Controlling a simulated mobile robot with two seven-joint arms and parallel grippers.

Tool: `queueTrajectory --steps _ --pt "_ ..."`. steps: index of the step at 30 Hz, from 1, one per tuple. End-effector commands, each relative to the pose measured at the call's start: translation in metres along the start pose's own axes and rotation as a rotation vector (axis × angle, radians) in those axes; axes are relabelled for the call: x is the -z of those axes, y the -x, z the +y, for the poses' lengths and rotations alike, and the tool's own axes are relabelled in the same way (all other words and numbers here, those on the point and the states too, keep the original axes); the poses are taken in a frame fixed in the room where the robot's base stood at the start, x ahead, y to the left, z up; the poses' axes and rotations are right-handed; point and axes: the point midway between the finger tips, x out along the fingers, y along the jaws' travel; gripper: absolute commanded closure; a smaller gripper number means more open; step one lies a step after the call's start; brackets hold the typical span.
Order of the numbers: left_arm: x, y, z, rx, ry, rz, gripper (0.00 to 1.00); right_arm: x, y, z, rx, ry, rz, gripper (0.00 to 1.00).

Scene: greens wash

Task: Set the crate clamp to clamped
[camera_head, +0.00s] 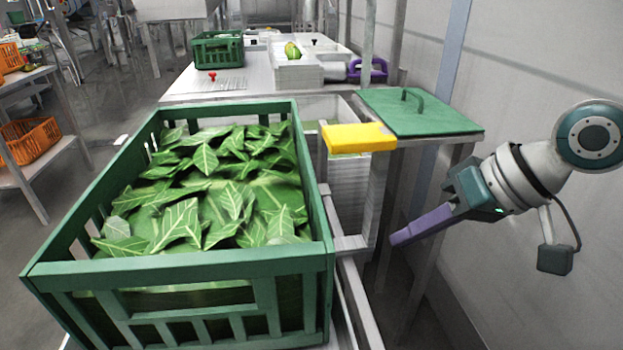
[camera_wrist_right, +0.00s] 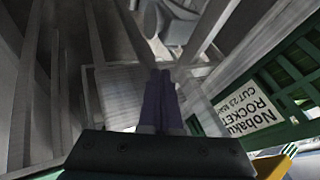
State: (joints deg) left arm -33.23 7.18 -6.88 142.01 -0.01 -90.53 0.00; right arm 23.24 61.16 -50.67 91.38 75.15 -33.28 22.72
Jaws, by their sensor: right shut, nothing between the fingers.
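A large green crate (camera_head: 180,262) full of leafy greens (camera_head: 205,185) stands in the foreground of the head view. Its side with a white label (camera_wrist_right: 252,112) shows at the right of the wrist view. A yellow block-shaped part (camera_head: 358,138) sits just beyond the crate's right side; I cannot tell whether it is the crate clamp or how it is set. My right gripper (camera_head: 398,238) is shut and empty, its purple fingers pointing left, to the right of the crate and apart from it. The fingers (camera_wrist_right: 160,100) also show together in the wrist view. My left gripper is not in view.
A green lid-like panel with a handle (camera_head: 425,112) lies on a stand right of the yellow part. Metal posts and rails stand between the crate and my right gripper. A table behind holds a smaller green crate (camera_head: 218,50) and white bins. A wall is at the right.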

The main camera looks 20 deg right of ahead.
Motion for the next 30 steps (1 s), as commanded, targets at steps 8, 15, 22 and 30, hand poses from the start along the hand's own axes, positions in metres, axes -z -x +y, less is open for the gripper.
queueTrajectory --steps 8,15,22,30 --pt "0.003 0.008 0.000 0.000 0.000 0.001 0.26 0.000 -0.008 -0.018 -0.001 -0.001 0.000 1.00" --pt "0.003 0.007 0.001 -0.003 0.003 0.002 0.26 0.000 -0.009 -0.018 -0.001 -0.001 0.000 1.00" --pt "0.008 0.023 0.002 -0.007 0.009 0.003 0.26 0.002 -0.013 -0.036 0.005 -0.003 -0.002 1.00" --pt "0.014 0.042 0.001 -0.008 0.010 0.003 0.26 0.001 -0.032 -0.067 0.003 -0.003 0.000 1.00"
